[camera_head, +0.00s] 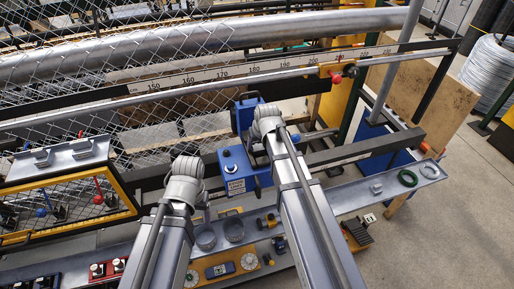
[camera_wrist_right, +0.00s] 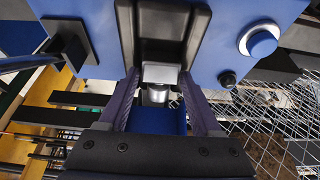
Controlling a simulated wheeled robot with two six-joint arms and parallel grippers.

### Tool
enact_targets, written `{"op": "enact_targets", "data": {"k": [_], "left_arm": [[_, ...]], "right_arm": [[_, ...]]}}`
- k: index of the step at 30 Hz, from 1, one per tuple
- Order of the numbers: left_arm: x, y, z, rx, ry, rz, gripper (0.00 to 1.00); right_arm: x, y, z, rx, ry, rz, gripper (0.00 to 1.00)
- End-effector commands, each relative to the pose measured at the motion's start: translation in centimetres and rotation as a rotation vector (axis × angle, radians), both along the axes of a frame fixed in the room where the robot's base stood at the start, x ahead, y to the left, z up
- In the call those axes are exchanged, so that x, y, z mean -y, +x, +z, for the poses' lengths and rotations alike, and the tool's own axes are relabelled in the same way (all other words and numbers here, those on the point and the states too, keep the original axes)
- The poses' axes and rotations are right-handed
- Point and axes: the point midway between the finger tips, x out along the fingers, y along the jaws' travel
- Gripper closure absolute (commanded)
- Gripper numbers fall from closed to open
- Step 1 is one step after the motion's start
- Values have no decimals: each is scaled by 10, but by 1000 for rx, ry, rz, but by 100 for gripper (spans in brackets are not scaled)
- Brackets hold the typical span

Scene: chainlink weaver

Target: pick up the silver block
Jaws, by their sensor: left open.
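In the right wrist view, a small silver block (camera_wrist_right: 160,73) with a round silver piece under it shows between the fingers of my right gripper (camera_wrist_right: 160,88), at the black opening of a blue machine. The fingers stand apart on either side of it. I cannot tell whether they touch it. In the head view my right gripper (camera_head: 267,128) is at the blue machine (camera_head: 236,170), its fingers hidden. My left gripper (camera_head: 187,190) is over the bench, its fingers mostly hidden by its arm. Another small silver piece (camera_head: 376,188) lies on the shelf at right.
A green ring (camera_head: 407,178) and a grey ring (camera_head: 429,170) lie near the shelf's right end. Chain-link mesh (camera_head: 150,60) and a ruled bar (camera_head: 230,72) run behind. A yellow-framed panel (camera_head: 70,205) stands at left. Open floor (camera_head: 450,235) is at right.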

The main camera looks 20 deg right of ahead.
Motion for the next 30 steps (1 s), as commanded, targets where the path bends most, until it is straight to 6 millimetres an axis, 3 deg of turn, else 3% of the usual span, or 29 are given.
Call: {"op": "enact_targets", "data": {"k": [2,17,30], "left_arm": [[0,0,0,0,0,0,26],[0,0,0,0,0,0,26],[0,0,0,0,0,0,26]], "right_arm": [[0,0,0,0,0,0,45],[0,0,0,0,0,0,100],[0,0,0,1,0,0,100]]}}
